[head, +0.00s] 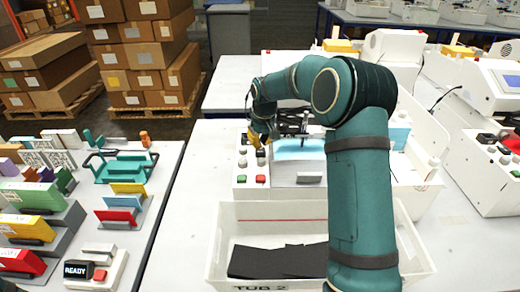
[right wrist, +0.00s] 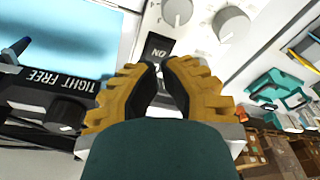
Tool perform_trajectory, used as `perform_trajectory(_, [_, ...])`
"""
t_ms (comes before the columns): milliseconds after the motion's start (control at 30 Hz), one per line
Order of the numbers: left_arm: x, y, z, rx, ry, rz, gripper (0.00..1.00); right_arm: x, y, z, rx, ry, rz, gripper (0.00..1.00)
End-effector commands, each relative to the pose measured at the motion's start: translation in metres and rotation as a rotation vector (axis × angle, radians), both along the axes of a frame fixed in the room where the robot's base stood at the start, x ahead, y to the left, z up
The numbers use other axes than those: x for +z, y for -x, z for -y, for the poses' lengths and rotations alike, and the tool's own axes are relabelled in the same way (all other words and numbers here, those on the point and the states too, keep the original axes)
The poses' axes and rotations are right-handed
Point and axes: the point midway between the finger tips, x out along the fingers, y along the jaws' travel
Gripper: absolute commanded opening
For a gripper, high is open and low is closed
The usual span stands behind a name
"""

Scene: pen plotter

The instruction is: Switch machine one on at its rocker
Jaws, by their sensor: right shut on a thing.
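The fingertips cover that end. In the head view the rocker is hidden behind the gripper. My left gripper is not in view.
A white tub (head: 310,214) marked TUB 2 with black sheets stands before the plotter. A TIGHT/FREE lever block (right wrist: 60,85) sits close beside the gripper. Another white machine (head: 475,165) is at the right. A side table (head: 150,215) holds several coloured items and a READY sign.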

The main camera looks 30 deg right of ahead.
Motion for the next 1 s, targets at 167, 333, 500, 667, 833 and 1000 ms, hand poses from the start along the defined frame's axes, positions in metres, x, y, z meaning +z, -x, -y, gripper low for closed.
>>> perform_trajectory(167, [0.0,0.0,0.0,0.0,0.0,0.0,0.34,0.0,0.0,0.0,0.0,0.0,0.0,0.0])
perform_trajectory(333, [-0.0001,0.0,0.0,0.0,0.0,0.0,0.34,0.0,0.0,0.0,0.0,0.0,0.0,0.0])
perform_trajectory(500, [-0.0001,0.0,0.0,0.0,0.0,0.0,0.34,0.0,0.0,0.0,0.0,0.0,0.0,0.0])
perform_trajectory(667, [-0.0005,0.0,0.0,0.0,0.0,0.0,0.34,-0.0007,0.0,0.0,0.0,0.0,0.0,0.0])
perform_trajectory(833, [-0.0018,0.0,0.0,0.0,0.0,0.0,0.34,-0.003,0.0,0.0,0.0,0.0,0.0,0.0])
perform_trajectory(1000, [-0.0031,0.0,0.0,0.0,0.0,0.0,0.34,-0.0055,0.0,0.0,0.0,0.0,0.0,0.0])
